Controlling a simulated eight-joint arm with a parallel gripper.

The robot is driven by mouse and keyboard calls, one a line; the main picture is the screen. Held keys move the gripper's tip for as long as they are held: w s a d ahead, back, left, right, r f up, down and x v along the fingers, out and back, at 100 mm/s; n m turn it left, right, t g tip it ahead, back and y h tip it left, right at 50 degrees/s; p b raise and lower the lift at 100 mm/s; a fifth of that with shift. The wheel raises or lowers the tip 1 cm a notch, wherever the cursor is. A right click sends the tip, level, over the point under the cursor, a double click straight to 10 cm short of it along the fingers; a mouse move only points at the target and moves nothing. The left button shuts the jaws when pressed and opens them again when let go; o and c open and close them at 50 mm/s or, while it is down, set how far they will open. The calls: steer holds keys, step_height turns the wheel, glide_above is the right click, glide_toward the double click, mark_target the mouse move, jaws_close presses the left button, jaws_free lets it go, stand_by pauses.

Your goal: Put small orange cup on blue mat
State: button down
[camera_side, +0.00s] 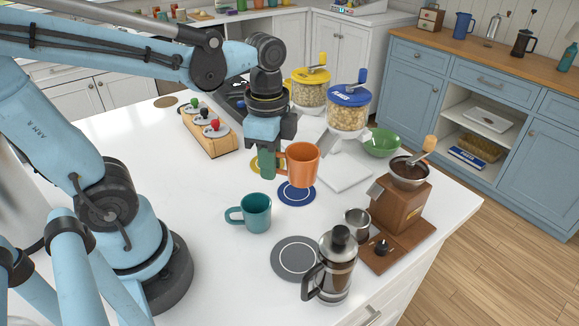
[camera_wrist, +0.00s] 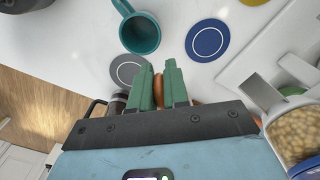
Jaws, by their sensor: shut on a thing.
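The small orange cup (camera_side: 303,164) is upright in the side view, with its handle toward my gripper (camera_side: 267,163). My gripper is shut on it at the handle side and points down. In the wrist view the green fingers (camera_wrist: 158,78) hide most of the orange cup (camera_wrist: 158,91). The blue mat (camera_side: 296,193) is a round disc with a white ring on the white counter. In the side view the cup overlaps its far edge and appears raised above the counter. In the wrist view the blue mat (camera_wrist: 207,40) lies bare, up and right of the fingers.
A teal cup (camera_side: 256,213) stands left of the blue mat. A grey mat (camera_side: 296,259), French press (camera_side: 337,267), metal cup (camera_side: 357,222) and wooden grinder (camera_side: 400,205) are nearer the front. Behind stand a blue-lidded grain jar (camera_side: 348,110), green bowl (camera_side: 382,143) and wooden rack (camera_side: 208,137).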

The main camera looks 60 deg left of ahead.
steer(key=w+d, duration=0.1)
steer(key=d, duration=0.2)
glide_toward(297, 192)
steer(key=shift+m, duration=0.4)
steer(key=s+a, duration=0.1)
steer(key=s+a+f, duration=0.2)
steer(key=s+a, duration=0.1)
steer(key=shift+s+a, duration=0.1)
steer(key=shift+f, duration=2)
steer(key=shift+f, duration=0.15)
steer(key=c, duration=1.1)
jaws_free()
